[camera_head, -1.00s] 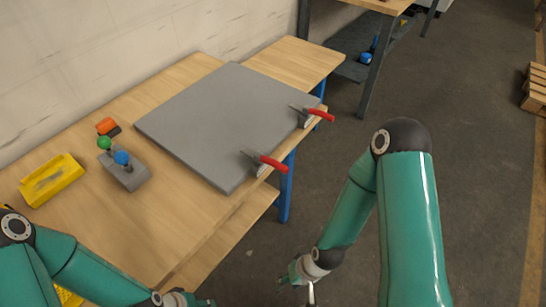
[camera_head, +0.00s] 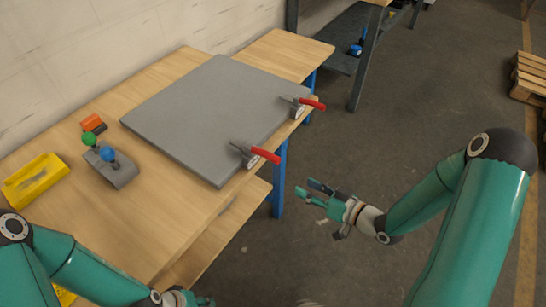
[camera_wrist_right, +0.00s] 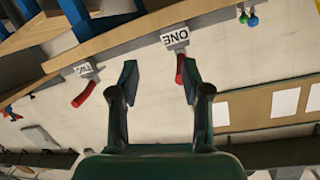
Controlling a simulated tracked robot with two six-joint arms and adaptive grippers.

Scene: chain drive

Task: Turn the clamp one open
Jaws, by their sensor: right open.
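Clamp one (camera_head: 244,152) sits on the front edge of the grey plate (camera_head: 180,90), at its near corner, and its red handle (camera_head: 265,155) sticks out past the table edge. In the right wrist view the label ONE (camera_wrist_right: 175,38) appears upside down, with the red handle (camera_wrist_right: 180,70) close to the right-hand finger in the picture. My right gripper (camera_head: 308,190) is open and empty, in front of the table and apart from the handle. My left gripper (camera_head: 185,298) is at the bottom edge, partly cut off, so its jaws cannot be judged.
A second clamp (camera_head: 298,106) with a red handle is further along the plate edge; its label shows in the wrist view (camera_wrist_right: 84,69). A grey block with green and blue knobs (camera_head: 118,172) and a yellow tray (camera_head: 36,180) are at left. The floor in front is clear.

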